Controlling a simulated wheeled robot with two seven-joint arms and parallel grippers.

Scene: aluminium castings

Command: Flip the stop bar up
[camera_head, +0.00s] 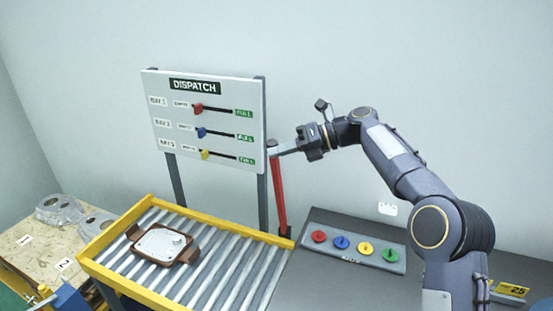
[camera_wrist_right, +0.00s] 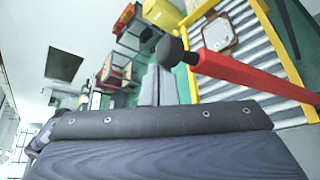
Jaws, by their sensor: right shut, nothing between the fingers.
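The red stop bar (camera_head: 278,195) stands nearly upright at the right end of the roller conveyor, its foot by the yellow frame corner and its dark knob at the top. In the right wrist view the red bar (camera_wrist_right: 250,75) runs in from the right and ends in the black knob. My right gripper (camera_head: 274,152) is shut and empty, its fingertips at the bar's upper end, just below the knob. Its grey fingers (camera_wrist_right: 158,85) show beside the knob in the wrist view; I cannot tell whether they touch the bar. My left gripper is not in view.
The roller conveyor (camera_head: 185,211) carries a brown tray (camera_head: 133,232) with a pale casting (camera_head: 160,243). The dispatch board (camera_head: 208,118) stands behind it, close to my right gripper. A panel (camera_head: 347,258) with coloured buttons lies at right. Round castings (camera_head: 60,209) lie at far left.

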